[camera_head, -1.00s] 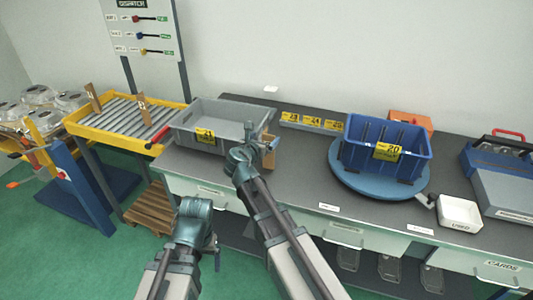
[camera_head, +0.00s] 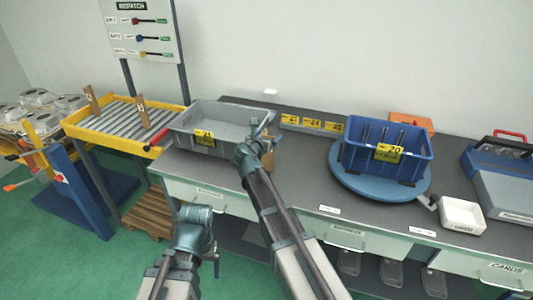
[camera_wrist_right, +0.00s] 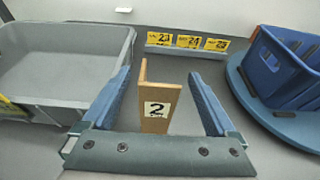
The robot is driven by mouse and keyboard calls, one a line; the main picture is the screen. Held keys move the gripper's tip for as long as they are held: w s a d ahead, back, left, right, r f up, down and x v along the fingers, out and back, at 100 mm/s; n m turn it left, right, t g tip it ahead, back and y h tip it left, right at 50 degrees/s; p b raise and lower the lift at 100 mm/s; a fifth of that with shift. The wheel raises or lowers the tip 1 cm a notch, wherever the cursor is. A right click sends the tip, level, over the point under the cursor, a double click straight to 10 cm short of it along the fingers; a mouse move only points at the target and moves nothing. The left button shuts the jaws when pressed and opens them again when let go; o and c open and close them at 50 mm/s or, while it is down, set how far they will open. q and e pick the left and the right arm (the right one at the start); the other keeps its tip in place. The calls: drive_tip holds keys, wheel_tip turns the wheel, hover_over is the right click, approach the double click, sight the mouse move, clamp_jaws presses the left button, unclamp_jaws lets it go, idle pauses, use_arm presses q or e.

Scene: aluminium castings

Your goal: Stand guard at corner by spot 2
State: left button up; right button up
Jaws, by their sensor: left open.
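A wooden corner piece (camera_wrist_right: 155,98) with a white label "2" stands upright on the grey bench in the right wrist view, close to the grey bin's right side. In the head view it is mostly hidden behind my right gripper (camera_head: 264,137). In the right wrist view my right gripper (camera_wrist_right: 159,75) is open, with one blue finger on each side of the piece. Gaps show between the piece and both fingers; I cannot tell the height difference. My left gripper (camera_head: 215,262) is low in front of the bench, open and away from the piece.
The grey bin (camera_head: 222,116) labelled 21 is left of the piece. A blue crate (camera_head: 415,165) labelled 20 stands on a round blue turntable (camera_head: 350,181) to the right. Yellow number labels (camera_head: 312,124) line the bench back. A yellow-framed roller conveyor (camera_head: 90,134) is at left.

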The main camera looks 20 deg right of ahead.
clamp_jaws()
drive_tip(key=shift+r, duration=0.1)
idle(0.4)
